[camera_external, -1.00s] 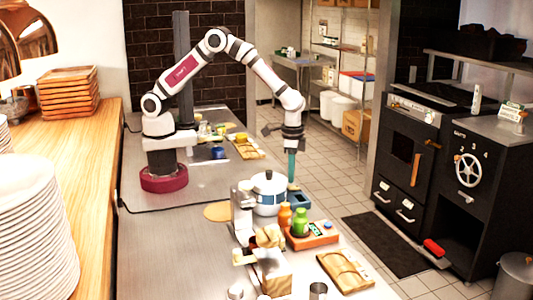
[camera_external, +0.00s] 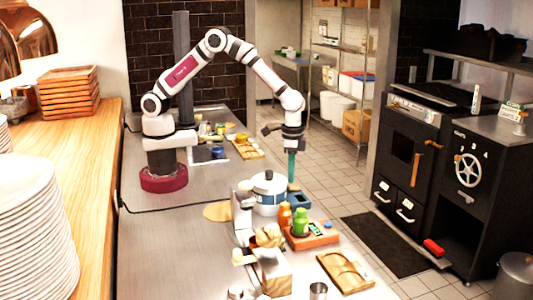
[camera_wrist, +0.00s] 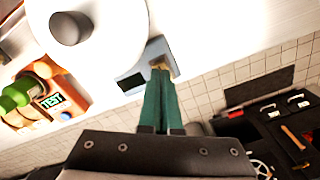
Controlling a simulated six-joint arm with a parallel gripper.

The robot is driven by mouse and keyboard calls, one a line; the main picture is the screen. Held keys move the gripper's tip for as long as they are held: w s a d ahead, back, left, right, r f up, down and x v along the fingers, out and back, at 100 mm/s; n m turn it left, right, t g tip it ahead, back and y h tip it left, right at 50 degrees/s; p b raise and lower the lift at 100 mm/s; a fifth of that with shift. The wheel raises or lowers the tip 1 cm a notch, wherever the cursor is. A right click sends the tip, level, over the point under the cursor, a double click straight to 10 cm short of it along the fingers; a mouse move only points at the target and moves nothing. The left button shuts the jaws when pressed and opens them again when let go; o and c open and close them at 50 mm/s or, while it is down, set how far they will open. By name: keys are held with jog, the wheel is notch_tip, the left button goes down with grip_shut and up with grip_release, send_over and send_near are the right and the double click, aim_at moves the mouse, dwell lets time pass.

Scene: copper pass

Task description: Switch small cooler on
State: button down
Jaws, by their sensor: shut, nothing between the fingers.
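A small blue box (camera_external: 300,201), which may be the small cooler, sits on the counter just right of the white and blue pot. In the wrist view the blue-grey box (camera_wrist: 153,50) has a dark panel on its top. A small tan part shows on it right at my fingertips. My gripper (camera_external: 291,185) points straight down with its teal fingers shut and empty, the tips at the box's back edge. In the wrist view my gripper (camera_wrist: 161,72) reaches the box; I cannot tell whether the tips touch it. No switch state is readable.
The pot (camera_external: 268,196) stands close left of the box. A wooden tray (camera_external: 345,274) lies nearer. The counter's right edge is close, with open floor beyond.

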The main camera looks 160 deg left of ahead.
aim_at(291, 186)
jog(key=shift+f, duration=0.95)
dwell(0.7)
jog(key=shift+r, duration=3.55)
